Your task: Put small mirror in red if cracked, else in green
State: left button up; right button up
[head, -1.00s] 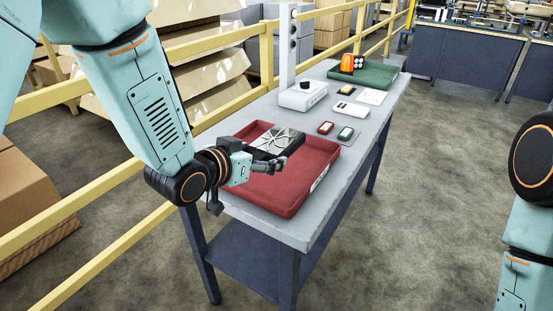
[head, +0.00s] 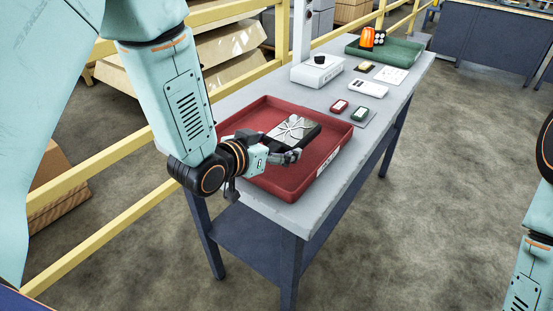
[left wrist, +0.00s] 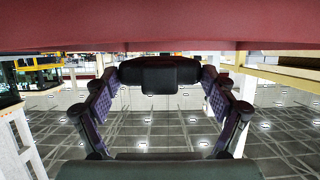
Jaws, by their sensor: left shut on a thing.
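The small mirror (head: 292,129) has a dark body and a pale face with lines spreading from one spot, like a crack. It is over the inside of the red tray (head: 268,187), and I cannot tell whether it touches the tray floor. My left gripper (head: 288,157) is shut on its near side. In the left wrist view, the fingers close on a dark part (left wrist: 160,75), and a red band of the tray (left wrist: 160,30) crosses the top. The green tray (head: 415,52) stands at the table's far end. My right gripper is out of view.
Beyond the red tray are a red button (head: 339,106) and a green button (head: 359,114), a white device (head: 368,88) and a white base with a post (head: 316,70). An orange object (head: 367,37) is at the green tray. A yellow railing (head: 240,75) runs along the left.

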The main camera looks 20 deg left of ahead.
aim_at(275, 168)
pick_arm(q)
jog(key=shift+w+f, duration=0.25)
jog(key=shift+f, duration=0.1)
jog(key=shift+s+a+f+b, duration=0.1)
jog(key=shift+s+f+b, duration=0.2)
jog(key=shift+f, duration=0.35)
jog(key=shift+s+a+f+b, duration=0.15)
jog(key=shift+s+f, duration=0.1)
jog(key=shift+f, duration=0.65)
jog(key=shift+w+d+f, duration=0.15)
jog(key=shift+w+d, duration=0.1)
jog(key=shift+w, duration=0.2)
jog(key=o, duration=1.1)
jog(key=shift+f, duration=0.1)
jog(key=shift+o, duration=1.3)
jog(key=shift+s+a+r, duration=0.15)
jog(key=shift+s+r, duration=0.1)
jog(key=shift+s, duration=0.15)
jog(key=shift+w+f, duration=0.15)
jog(key=shift+w, duration=0.1)
jog(key=p+v, duration=0.2)
jog(key=v, duration=1)
jog(key=shift+s, duration=0.1)
